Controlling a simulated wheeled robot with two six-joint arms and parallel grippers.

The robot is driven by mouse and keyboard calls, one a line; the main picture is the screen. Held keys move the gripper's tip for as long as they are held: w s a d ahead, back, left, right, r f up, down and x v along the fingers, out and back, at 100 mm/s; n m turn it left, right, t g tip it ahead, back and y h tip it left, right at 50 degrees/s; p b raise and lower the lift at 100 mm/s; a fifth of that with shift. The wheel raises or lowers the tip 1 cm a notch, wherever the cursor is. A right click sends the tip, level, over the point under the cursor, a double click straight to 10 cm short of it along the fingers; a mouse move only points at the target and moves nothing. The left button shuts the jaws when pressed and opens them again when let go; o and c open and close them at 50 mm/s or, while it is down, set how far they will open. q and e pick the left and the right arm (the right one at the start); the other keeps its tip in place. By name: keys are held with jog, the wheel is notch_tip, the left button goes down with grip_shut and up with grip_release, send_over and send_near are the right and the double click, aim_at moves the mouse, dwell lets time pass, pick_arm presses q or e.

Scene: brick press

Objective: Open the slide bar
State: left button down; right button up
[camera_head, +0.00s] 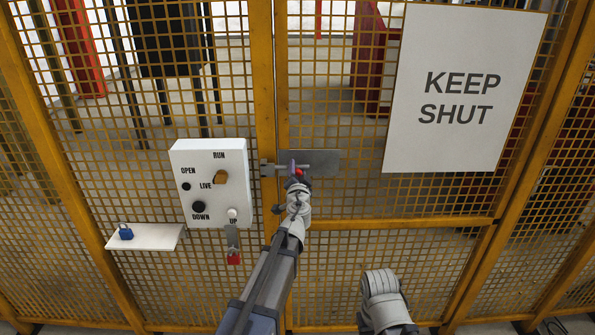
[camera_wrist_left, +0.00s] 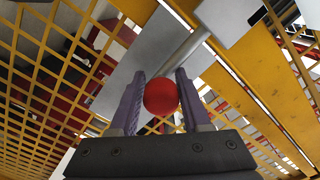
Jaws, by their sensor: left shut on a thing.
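The slide bar (camera_head: 283,167) is a thin grey rod on a grey plate (camera_head: 325,162) on the yellow mesh gate. It runs left to a small grey bracket (camera_head: 267,169) on the post, spanning the seam. Its red ball knob (camera_wrist_left: 161,96) sits between the purple fingers of my left gripper (camera_wrist_left: 158,100) in the left wrist view. There the rod (camera_wrist_left: 185,58) runs to the upper right towards the pale bracket (camera_wrist_left: 228,18). My left gripper (camera_head: 297,168) is shut on the knob in the head view.
A "KEEP SHUT" sign (camera_head: 462,90) hangs on the gate at right.

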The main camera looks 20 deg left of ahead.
pick_arm(q)
jog(key=shift+w, duration=0.1)
jog(key=d, duration=0.2)
jog(key=w+d, duration=0.1)
jog(key=shift+d, duration=0.4)
jog(key=shift+c, duration=2.3)
grip_release()
jog(key=shift+s, duration=0.1)
jog(key=v, duration=0.7)
jog(key=shift+s, duration=0.3)
jog(key=shift+d+r, duration=0.1)
